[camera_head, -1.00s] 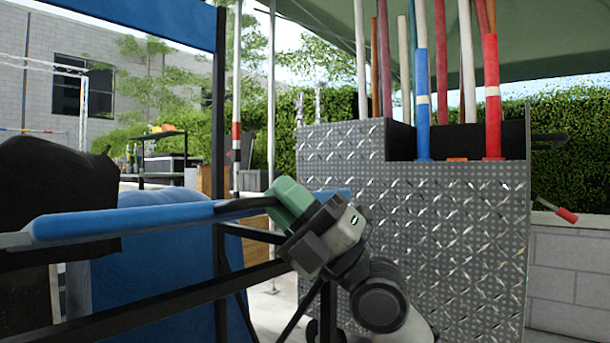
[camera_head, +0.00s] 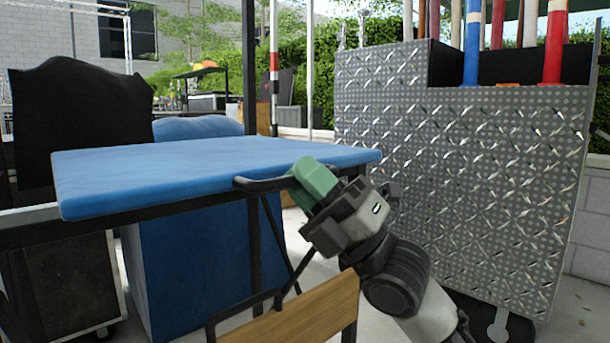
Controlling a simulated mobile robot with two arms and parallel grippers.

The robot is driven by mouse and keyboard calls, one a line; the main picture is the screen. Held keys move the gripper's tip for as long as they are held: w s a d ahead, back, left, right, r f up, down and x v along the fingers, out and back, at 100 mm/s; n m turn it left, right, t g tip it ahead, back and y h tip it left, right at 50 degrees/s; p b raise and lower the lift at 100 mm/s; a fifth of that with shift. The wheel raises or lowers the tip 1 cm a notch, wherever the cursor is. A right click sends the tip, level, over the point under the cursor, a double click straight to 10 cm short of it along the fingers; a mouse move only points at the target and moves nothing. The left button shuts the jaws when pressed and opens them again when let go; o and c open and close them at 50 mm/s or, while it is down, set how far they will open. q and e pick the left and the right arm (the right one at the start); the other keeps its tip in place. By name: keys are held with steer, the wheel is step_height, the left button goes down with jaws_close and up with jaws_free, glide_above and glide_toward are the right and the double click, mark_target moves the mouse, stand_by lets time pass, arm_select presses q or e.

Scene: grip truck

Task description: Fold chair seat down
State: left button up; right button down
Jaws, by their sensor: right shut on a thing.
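The chair seat (camera_head: 200,168) is a flat blue panel, near level, at the left and middle of the head view. A dark frame with legs shows below it, with a wooden slat (camera_head: 300,312) at the bottom. My right gripper (camera_head: 298,182) has green fingertips and is at the seat's near right edge. It is shut on a dark curved bar there, which looks like part of the chair's frame. The far side of its grip is hidden. My left gripper is not in view.
A diamond-plate metal cart (camera_head: 470,180) stands close on the right, with coloured poles (camera_head: 472,45) upright in it. A black draped thing (camera_head: 80,125) and a blue covered block (camera_head: 195,240) stand behind and below the seat. A hedge and wall are farther back.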

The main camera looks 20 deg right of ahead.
steer(key=c, duration=1.6)
jaws_free()
steer(key=shift+a+f, duration=0.25)
steer(key=shift+f, duration=0.25)
steer(key=shift+o, duration=1.3)
steer(key=shift+d, duration=0.15)
steer(key=shift+o, duration=1)
steer(key=shift+d+r, duration=0.1)
steer(key=shift+d, duration=0.1)
steer(key=p+v, duration=0.2)
steer(key=v, duration=0.8)
steer(key=shift+s+f, duration=0.25)
steer(key=shift+s, duration=0.05)
